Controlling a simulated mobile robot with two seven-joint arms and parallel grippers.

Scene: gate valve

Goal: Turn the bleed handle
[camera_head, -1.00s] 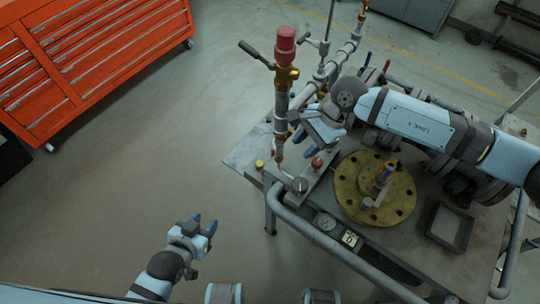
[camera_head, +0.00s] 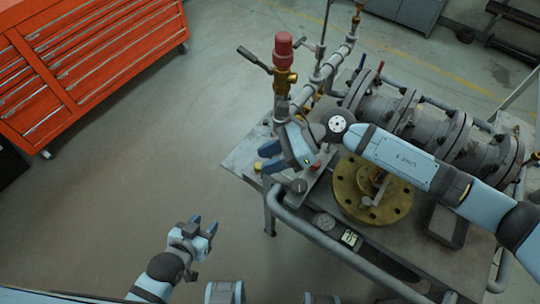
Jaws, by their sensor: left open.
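A brass valve (camera_head: 284,78) with a red cap stands on the upright pipe at the table's left end. A dark lever handle (camera_head: 254,60) sticks out from it to the upper left; I cannot tell whether this is the bleed handle. My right gripper (camera_head: 267,157) is below the valve, in front of the lower pipe, fingers pointing left. Its two blue fingertips are apart with nothing between them. It hides the pipe's lower part. My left gripper (camera_head: 205,224) is open and empty, low over the floor, well away from the table.
The metal table (camera_head: 238,157) carries a large flanged pipe (camera_head: 425,125), a round brass flange (camera_head: 345,190) and a dark tray (camera_head: 447,225). A grey rail (camera_head: 320,238) runs along its front. A red tool cabinet (camera_head: 85,60) stands at the upper left. The floor between is clear.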

